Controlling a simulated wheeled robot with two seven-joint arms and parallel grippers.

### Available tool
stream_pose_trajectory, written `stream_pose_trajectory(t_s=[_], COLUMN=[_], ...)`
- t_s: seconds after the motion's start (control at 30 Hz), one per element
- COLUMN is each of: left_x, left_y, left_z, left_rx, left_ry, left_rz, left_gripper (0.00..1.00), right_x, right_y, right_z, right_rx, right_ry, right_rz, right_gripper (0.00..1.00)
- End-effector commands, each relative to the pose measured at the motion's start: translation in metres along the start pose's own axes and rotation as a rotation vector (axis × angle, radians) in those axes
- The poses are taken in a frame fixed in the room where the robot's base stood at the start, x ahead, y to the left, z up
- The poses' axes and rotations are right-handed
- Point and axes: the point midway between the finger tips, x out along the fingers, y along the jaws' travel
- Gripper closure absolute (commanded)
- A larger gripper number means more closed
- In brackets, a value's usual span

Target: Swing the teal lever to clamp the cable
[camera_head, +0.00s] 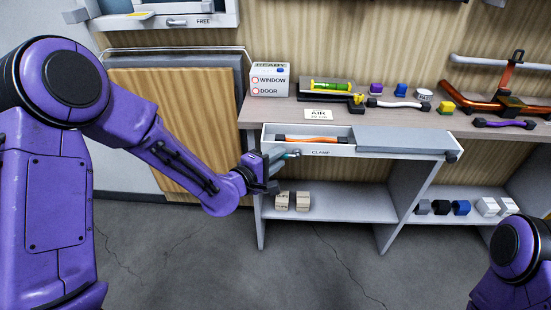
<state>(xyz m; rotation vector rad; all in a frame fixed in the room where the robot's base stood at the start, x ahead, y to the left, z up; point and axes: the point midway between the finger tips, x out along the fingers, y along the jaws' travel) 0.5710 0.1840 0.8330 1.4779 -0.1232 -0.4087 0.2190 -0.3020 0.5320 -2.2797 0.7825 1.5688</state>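The teal lever (286,156) is a small bar at the front left of the white tray labelled CLAMP (388,153). An orange cable (310,139) with dark ends lies inside the left part of that tray. My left gripper (276,169) is at the lever's left end, just in front of the tray. Its dark fingers overlap the lever's end in the picture, so I cannot tell whether they touch it or how far they are open. Part of my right arm shows at the bottom right, but its gripper is out of view.
A grey cover (404,141) lies over the tray's right part. Behind it on the bench are an AIR card (318,114), a green-yellow cylinder (332,86), small coloured blocks and an orange pipe fixture (508,98). Two wooden blocks (292,201) sit on the lower shelf.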

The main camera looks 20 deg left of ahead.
Motion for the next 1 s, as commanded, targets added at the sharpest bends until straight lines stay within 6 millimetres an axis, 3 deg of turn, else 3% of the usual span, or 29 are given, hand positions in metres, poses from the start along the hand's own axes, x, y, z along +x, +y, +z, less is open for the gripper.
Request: stream_pose_trajectory(t_s=[0.17, 0.37, 0.5, 1.0], left_x=[-0.025, -0.077, -0.097, -0.105], left_y=[0.000, 0.001, 0.006, 0.000], left_z=[0.000, 0.000, 0.000, 0.000], left_rx=[-0.004, -0.003, -0.003, 0.000], left_ry=[0.002, 0.001, 0.001, 0.001], left_rz=[0.001, 0.001, -0.002, 0.001], left_gripper=[0.72, 0.72, 0.72, 0.72], right_x=[0.001, 0.000, -0.025, -0.026], right_y=[0.000, 0.000, 0.002, 0.002], right_z=[0.000, 0.000, -0.010, -0.011], right_rx=[0.000, 0.000, 0.000, 0.000], right_ry=[0.000, 0.000, 0.000, 0.000], right_rz=[0.000, 0.000, 0.000, 0.000], right_gripper=[0.24, 0.24, 0.24, 0.24])
